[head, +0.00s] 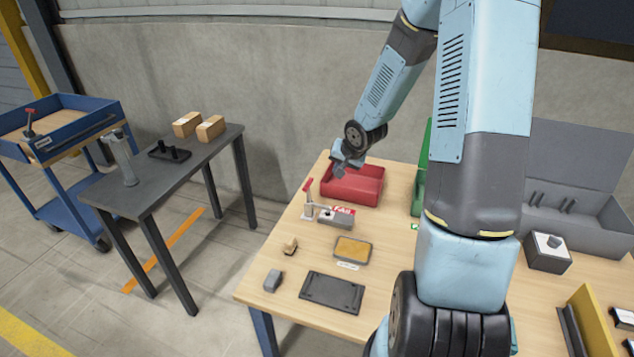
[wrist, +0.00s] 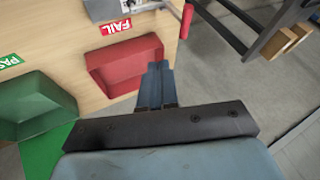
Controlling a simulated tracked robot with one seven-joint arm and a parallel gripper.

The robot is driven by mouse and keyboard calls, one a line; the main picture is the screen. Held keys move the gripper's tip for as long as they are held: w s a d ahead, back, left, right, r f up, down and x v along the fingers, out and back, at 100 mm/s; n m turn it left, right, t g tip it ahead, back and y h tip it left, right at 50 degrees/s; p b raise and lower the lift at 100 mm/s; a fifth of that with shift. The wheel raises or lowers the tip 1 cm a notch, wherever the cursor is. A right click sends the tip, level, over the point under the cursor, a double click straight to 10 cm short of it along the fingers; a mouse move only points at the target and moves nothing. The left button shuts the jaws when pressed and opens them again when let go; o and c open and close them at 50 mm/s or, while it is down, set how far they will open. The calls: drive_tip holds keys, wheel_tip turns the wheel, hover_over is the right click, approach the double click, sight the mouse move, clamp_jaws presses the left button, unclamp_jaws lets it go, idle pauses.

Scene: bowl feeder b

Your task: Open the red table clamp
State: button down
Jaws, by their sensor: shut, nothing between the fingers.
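The table clamp with a red handle (head: 308,186) stands near the left edge of the wooden table. Its handle points up, and its metal base is beside a grey block (head: 336,218). I cannot tell whether its arm presses on the block. In the wrist view the red handle (wrist: 187,20) shows at the top, beyond the fingertips. My gripper (head: 342,166) is shut and empty, above the left part of the red bin, behind and to the right of the clamp. Its two fingers lie together in the wrist view (wrist: 156,82).
The red bin (head: 352,187) and a green bin (wrist: 35,105) lie near the clamp, with FAIL and PASS labels. A tray of orange material (head: 352,249) and a dark plate (head: 332,292) are in front. Another red-handled clamp (head: 30,122) is on the blue cart.

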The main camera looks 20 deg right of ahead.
drive_tip(key=shift+w+a+f, duration=0.15)
drive_tip(key=shift+w+f, duration=0.1)
drive_tip(key=shift+f, duration=0.45)
drive_tip(key=w+a+f, duration=0.5)
drive_tip(key=w+f, duration=0.2)
drive_tip(key=f, duration=0.2)
drive_tip(key=shift+w, duration=0.25)
idle(0.4)
